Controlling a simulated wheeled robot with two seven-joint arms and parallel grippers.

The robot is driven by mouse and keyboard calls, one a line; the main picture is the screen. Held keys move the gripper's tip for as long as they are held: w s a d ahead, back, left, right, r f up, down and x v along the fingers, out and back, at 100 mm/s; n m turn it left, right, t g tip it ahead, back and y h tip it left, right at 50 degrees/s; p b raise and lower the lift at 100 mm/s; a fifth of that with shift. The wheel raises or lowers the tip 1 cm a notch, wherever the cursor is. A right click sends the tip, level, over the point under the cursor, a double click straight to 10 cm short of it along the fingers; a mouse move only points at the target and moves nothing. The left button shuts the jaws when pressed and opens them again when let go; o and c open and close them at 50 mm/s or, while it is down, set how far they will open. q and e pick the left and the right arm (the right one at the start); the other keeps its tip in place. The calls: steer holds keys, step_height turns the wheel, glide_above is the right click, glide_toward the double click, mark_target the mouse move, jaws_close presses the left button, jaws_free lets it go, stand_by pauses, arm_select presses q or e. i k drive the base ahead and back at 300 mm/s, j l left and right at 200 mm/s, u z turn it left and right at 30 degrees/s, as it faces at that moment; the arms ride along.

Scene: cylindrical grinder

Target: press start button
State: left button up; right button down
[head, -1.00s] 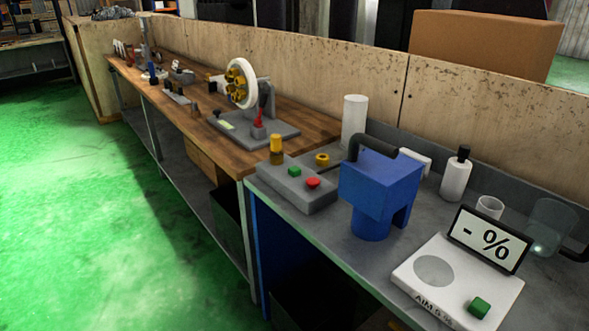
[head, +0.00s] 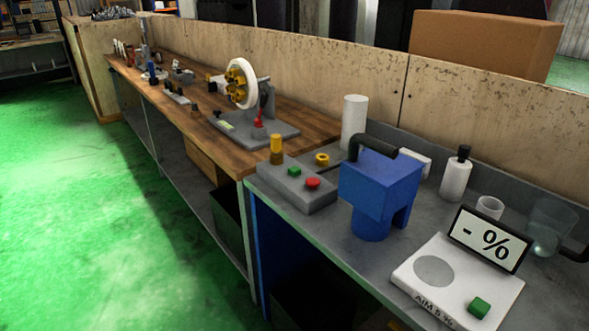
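A grey control box (head: 290,198) sits at the left end of the grey bench top. On it are a green button (head: 294,171), a red button (head: 313,183), a yellow knob (head: 322,159) and an upright yellow-topped post (head: 277,146). Another green button (head: 479,307) is on the white device at the front right. I cannot read any label that marks one as start. Neither of my grippers is in the head view.
A blue machine (head: 379,187) with a black hose stands right of the control box. The white device (head: 431,266) has a "- %" display (head: 489,239). A white bottle (head: 456,175) stands behind. The wooden bench (head: 219,152) holds a wheel fixture (head: 240,84).

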mark_target(294, 171)
steer(key=i+j, duration=0.15)
steer(key=j, duration=0.2)
steer(key=i+j, duration=0.15)
steer(key=j, duration=0.25)
steer(key=i+j, duration=0.1)
steer(key=j, duration=0.25)
steer(key=i+j, duration=0.15)
steer(key=j, duration=0.25)
steer(key=i+j, duration=0.15)
steer(key=j, duration=0.2)
steer(key=i+j+z, duration=0.1)
steer(key=j, duration=0.3)
